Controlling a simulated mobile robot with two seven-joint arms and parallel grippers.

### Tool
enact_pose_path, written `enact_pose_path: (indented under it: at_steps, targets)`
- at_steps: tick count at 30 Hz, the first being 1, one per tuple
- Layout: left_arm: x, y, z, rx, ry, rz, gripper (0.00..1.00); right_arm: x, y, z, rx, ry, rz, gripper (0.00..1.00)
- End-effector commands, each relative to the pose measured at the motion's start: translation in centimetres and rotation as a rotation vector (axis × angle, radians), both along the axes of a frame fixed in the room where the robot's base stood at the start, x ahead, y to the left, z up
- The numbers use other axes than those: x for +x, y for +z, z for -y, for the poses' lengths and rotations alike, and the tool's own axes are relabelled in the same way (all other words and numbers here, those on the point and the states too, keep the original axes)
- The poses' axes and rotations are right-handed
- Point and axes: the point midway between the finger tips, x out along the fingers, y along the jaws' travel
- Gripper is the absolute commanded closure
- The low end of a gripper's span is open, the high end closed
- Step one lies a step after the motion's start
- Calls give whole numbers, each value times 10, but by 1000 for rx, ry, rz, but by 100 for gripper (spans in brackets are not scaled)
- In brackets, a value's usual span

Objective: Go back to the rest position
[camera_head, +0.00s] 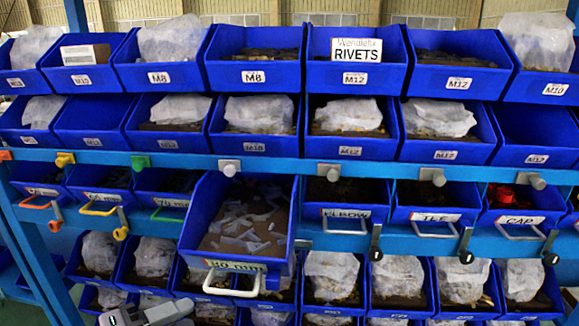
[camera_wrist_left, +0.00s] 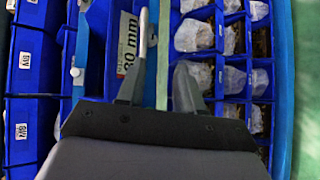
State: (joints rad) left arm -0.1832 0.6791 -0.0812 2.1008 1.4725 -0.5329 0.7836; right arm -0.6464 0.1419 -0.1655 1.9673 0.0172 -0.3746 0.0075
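My grey left gripper (camera_head: 155,313) is at the bottom edge, below and left of that bin. In the left wrist view, the fingers of my left gripper (camera_wrist_left: 160,82) are apart with nothing clearly between them. The 30 mm label (camera_wrist_left: 128,45) and handle (camera_wrist_left: 143,32) show just beyond the left finger. My right gripper is not in view.
Rows of blue bins with bagged parts fill the rack above and below. A blue rail (camera_head: 310,168) with small stops crosses the middle. Several closed bins with handles, such as ELBOW (camera_head: 346,214) and TEE (camera_head: 435,217), sit to the right of the pulled-out bin.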

Motion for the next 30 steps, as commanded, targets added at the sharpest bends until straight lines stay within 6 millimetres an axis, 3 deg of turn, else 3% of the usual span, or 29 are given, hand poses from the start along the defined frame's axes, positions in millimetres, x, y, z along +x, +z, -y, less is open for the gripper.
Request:
enact_pose_path:
  at_steps: [8,18,24,30]
  targets:
    - [-23,-76,-5,441,76,140,64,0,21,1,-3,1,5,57]
    - [-83,-149,-2,1055,-14,280,64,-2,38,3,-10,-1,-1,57]
    - [-116,-171,4,1325,-124,342,64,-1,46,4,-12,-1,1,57]
    - [-128,-178,7,1433,-182,372,64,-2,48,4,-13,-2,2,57]
